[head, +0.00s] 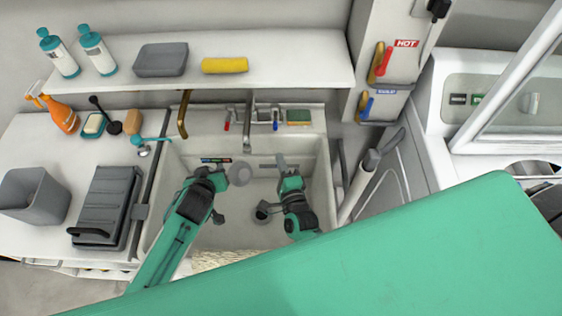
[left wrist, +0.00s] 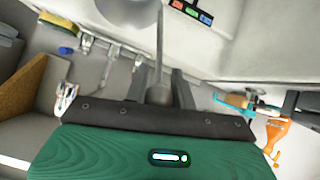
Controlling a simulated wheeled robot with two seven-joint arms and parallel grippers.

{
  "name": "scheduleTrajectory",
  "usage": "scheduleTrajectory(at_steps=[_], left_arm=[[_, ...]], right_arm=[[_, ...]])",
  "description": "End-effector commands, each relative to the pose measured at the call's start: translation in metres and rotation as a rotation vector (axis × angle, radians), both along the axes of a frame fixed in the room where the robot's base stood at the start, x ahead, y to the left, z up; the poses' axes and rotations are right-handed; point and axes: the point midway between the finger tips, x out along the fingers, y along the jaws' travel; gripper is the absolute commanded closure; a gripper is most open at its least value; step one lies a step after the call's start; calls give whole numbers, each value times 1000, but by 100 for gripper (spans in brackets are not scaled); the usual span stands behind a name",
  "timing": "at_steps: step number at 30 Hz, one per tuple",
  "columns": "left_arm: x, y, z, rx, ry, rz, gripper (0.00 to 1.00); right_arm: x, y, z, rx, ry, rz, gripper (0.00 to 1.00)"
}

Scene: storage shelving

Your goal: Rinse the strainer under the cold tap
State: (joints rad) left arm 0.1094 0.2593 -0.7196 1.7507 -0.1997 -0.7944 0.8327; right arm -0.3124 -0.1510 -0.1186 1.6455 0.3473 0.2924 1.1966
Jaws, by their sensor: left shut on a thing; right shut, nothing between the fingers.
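The grey strainer (head: 240,173) is over the sink basin (head: 240,238), low and slightly left of the faucet spout (head: 247,112). My left gripper (head: 228,174) is shut on its handle; the left wrist view shows the handle (left wrist: 159,45) running between the fingers (left wrist: 165,92) to the round bowl (left wrist: 128,8). The blue-marked cold tap (head: 275,124) is right of the spout, the red-marked tap (head: 227,126) left of it. No water stream is visible. My right gripper (head: 281,163) is shut and empty over the basin's right half, below the cold tap.
A sponge (head: 298,116) lies right of the taps. A shelf (head: 290,75) with a yellow roll (head: 225,65) overhangs the back. A spray bottle (head: 60,115) and grey case (head: 105,205) stand left. A large green surface (head: 400,250) hides the lower right.

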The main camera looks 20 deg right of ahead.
Motion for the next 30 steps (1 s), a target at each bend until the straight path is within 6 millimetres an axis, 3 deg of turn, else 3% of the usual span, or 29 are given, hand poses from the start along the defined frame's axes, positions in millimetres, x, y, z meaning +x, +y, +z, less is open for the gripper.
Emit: scheduleTrajectory(at_steps=[18, 30], left_arm=[[-31, 35, 1, 1, 0, 0, 100], [-33, 37, 0, 1, -1, 0, 100]], right_arm=[[0, 0, 21, 0, 0, 0, 100], [0, 0, 21, 0, 0, 0, 100]])
